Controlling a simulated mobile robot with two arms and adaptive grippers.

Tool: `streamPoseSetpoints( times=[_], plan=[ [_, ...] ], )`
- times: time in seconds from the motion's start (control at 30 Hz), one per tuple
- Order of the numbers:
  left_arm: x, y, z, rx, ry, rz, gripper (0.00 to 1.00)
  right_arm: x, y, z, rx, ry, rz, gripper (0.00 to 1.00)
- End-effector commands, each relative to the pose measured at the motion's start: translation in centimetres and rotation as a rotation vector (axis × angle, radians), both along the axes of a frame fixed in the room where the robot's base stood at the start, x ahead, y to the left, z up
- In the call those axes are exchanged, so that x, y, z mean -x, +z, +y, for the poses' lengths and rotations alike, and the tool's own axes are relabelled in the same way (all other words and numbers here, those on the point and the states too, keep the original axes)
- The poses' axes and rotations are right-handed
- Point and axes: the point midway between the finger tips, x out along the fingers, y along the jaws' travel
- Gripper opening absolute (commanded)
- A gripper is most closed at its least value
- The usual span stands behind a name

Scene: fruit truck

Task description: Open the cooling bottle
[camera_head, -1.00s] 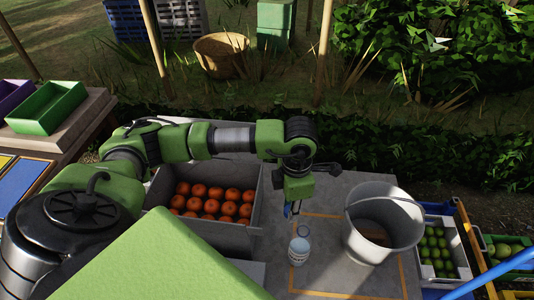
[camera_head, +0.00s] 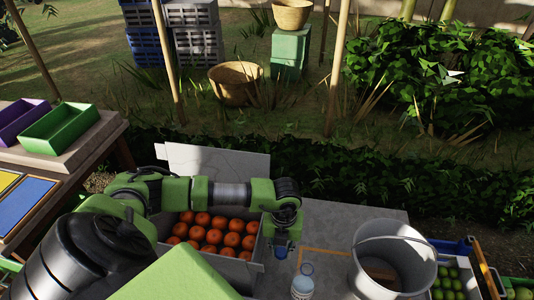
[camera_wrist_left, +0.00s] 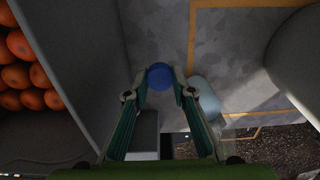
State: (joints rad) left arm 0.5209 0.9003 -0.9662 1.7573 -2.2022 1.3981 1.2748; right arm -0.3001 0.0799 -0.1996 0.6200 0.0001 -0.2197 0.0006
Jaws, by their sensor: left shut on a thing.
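The cooling bottle (camera_head: 303,283) stands upright on the grey table (camera_head: 336,218), pale and translucent, with no cap visible on its neck. It also shows in the wrist view (camera_wrist_left: 204,96), to the right of my fingers. My left gripper (camera_wrist_left: 160,84) is shut on a round blue cap (camera_wrist_left: 159,75), held between its fingertips. In the head view the left gripper (camera_head: 282,250) and cap are beside the bottle, to its left, apart from it. My right gripper is not in view.
A crate of oranges (camera_head: 212,232) stands left of the left gripper. A large grey bucket (camera_head: 366,258) stands right of the bottle. A crate of green fruit (camera_head: 447,283) is at the far right. Bare table lies between and behind them.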

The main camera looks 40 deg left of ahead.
Motion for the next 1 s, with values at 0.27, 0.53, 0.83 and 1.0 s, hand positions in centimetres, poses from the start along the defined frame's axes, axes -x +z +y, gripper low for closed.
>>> streamPoseSetpoints(
  times=[0.27,0.53,0.83,1.0],
  plan=[
    [0.1,-4.4,0.0,0.0,-0.001,0.002,0.0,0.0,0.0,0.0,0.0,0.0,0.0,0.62],
    [0.1,-7.8,-0.1,0.001,-0.002,0.003,0.0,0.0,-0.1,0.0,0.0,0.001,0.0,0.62],
    [0.0,-8.3,-0.1,0.001,-0.004,0.001,0.0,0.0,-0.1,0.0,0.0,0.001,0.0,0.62],
    [0.0,-8.7,0.0,0.001,-0.003,0.001,0.26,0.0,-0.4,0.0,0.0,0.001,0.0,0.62]
  ],
)
